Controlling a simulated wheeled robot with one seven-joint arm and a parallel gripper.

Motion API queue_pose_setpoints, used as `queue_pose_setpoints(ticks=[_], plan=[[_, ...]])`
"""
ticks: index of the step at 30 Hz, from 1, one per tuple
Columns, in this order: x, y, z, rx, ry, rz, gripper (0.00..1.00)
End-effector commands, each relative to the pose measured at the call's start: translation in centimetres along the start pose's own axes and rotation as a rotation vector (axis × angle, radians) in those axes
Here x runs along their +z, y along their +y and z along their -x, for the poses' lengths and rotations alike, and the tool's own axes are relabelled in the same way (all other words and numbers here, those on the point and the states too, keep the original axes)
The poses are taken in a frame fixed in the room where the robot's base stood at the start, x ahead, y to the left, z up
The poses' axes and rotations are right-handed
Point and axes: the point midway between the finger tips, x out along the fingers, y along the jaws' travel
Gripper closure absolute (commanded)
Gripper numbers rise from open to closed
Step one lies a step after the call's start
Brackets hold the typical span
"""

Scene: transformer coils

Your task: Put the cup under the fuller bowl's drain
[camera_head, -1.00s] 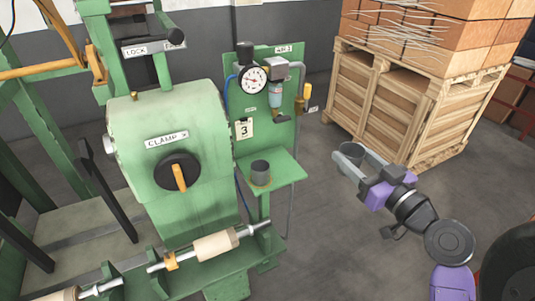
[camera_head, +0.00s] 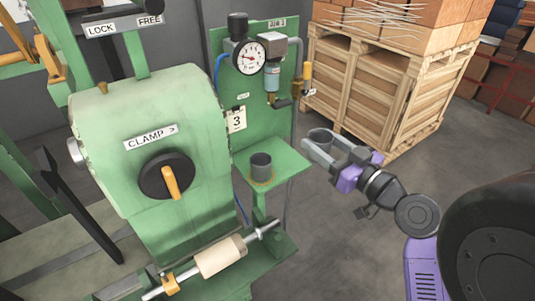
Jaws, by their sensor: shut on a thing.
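A bluish bowl (camera_head: 272,78) hangs below a grey regulator on the green panel, roughly above the shelf. Its fill level is too small to tell, and its drain is not clear.
A round gauge (camera_head: 249,57) and a yellow-handled part (camera_head: 307,76) flank the bowl. A grey pipe (camera_head: 293,130) runs down beside the shelf. The green clamp machine (camera_head: 130,130) stands left. A wooden crate (camera_head: 372,85) stands behind my gripper.

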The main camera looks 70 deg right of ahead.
Motion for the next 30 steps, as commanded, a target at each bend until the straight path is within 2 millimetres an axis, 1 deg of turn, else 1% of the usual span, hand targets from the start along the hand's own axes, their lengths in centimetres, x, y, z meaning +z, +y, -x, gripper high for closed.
queue_pose_setpoints(ticks=[1,3,7,12,14,16,20,28,30], plan=[[1.3,0.0,0.0,0.000,0.000,0.000,0.89],[2.2,0.0,0.0,0.000,0.000,0.000,0.89],[3.4,0.0,0.0,0.000,0.000,0.000,0.89],[3.9,0.0,0.5,0.000,0.002,0.002,0.89],[3.9,0.0,0.7,-0.001,0.003,0.003,0.89],[3.6,0.0,0.6,-0.002,0.005,0.004,0.89],[3.7,0.0,-0.9,-0.004,0.009,0.007,0.89],[3.9,0.0,-5.0,-0.002,0.010,0.007,0.89],[3.2,0.0,-6.9,-0.004,0.006,0.002,0.89]])
